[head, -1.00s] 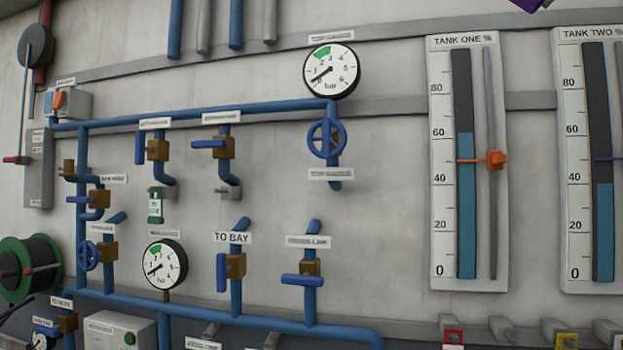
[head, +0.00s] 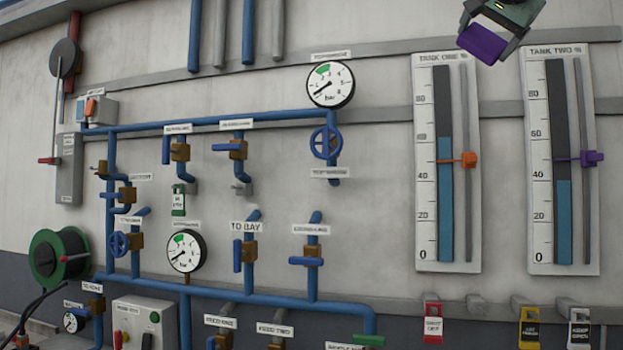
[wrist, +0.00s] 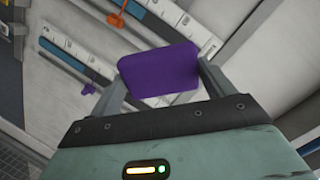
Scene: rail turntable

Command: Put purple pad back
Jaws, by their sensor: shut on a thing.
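The purple pad (head: 482,44) is a flat, rounded slab at the top of the head view, held up in front of the wall above the tank gauges. My gripper (head: 488,30) is shut on it. In the wrist view the purple pad (wrist: 160,70) sits between the two fingers of my gripper (wrist: 158,84), its broad face towards the camera. The place the pad belongs to cannot be made out in these frames.
Tank one gauge (head: 447,160) with an orange pointer (head: 468,159) and tank two gauge (head: 560,160) with a purple pointer (head: 592,158) stand out below my gripper. Blue pipes (head: 220,118) with valves and dials cover the left wall. Tags hang on pegs (head: 433,322) below the gauges.

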